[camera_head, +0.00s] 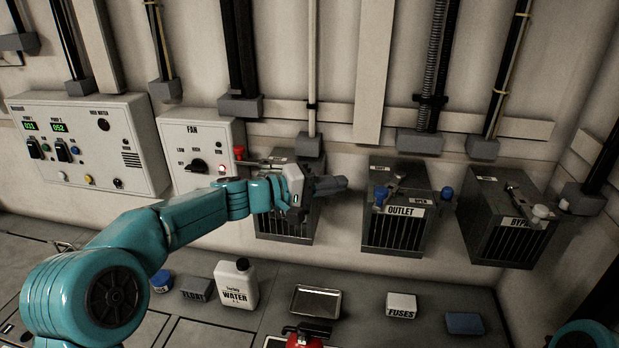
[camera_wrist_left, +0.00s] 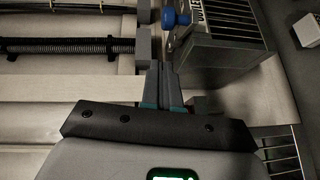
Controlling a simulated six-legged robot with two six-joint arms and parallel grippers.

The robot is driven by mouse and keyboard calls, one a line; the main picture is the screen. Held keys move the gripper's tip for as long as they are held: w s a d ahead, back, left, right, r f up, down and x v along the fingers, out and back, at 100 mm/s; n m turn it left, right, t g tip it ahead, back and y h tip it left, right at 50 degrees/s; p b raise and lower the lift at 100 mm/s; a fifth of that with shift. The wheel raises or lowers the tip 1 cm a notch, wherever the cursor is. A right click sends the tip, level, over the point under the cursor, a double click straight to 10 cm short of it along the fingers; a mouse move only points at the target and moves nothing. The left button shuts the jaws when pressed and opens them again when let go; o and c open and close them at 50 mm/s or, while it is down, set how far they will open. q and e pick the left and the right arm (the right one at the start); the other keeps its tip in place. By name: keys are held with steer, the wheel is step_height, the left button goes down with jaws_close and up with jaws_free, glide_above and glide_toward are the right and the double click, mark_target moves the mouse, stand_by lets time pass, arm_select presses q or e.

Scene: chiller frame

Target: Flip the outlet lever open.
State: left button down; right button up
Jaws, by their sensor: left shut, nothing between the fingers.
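The outlet box (camera_head: 393,233) is a dark slatted box with an "OUTLET" label, standing right of centre against the wall. A metal lever (camera_head: 397,184) shows on its top. My right gripper is out of frame.
A similar box (camera_head: 287,228) stands behind and below my left gripper, with a red knob (camera_head: 239,153). The bypass box (camera_head: 505,230) stands to the right.

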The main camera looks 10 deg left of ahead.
arm_select(q)
steer(key=d, duration=0.3)
steer(key=d+p, duration=0.1)
steer(key=d, duration=0.1)
steer(key=shift+f, duration=0.35)
steer(key=shift+d+f, duration=0.1)
steer(key=shift+d, duration=0.05)
